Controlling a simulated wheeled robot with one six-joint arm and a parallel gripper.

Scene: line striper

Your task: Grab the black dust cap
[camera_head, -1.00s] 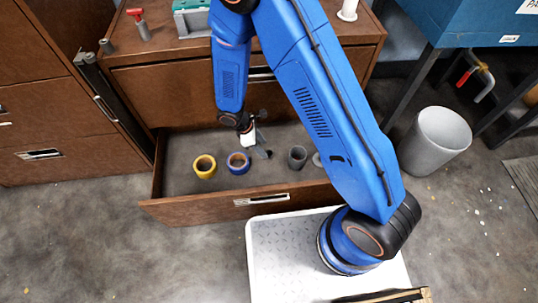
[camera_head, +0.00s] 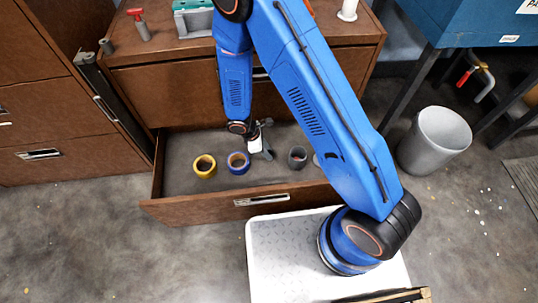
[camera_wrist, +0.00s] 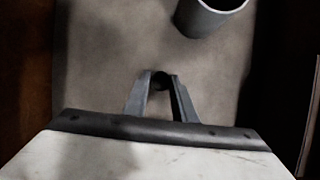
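My gripper (camera_wrist: 160,98) points down into the open drawer, and in the wrist view its two grey fingers stand apart. A small dark round thing (camera_wrist: 163,80), which looks like the black dust cap, shows at the gap between the fingertips. I cannot tell whether the fingers touch it. In the head view my gripper (camera_head: 264,150) is over the drawer, between the blue tape roll and the grey cup. The cap cannot be made out there.
The open drawer (camera_head: 256,197) holds a yellow tape roll (camera_head: 204,166), a blue tape roll (camera_head: 238,163) and a grey cup (camera_head: 297,157). The cup also shows in the wrist view (camera_wrist: 208,18). The drawer walls stand close around. A grey bin (camera_head: 434,140) stands right.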

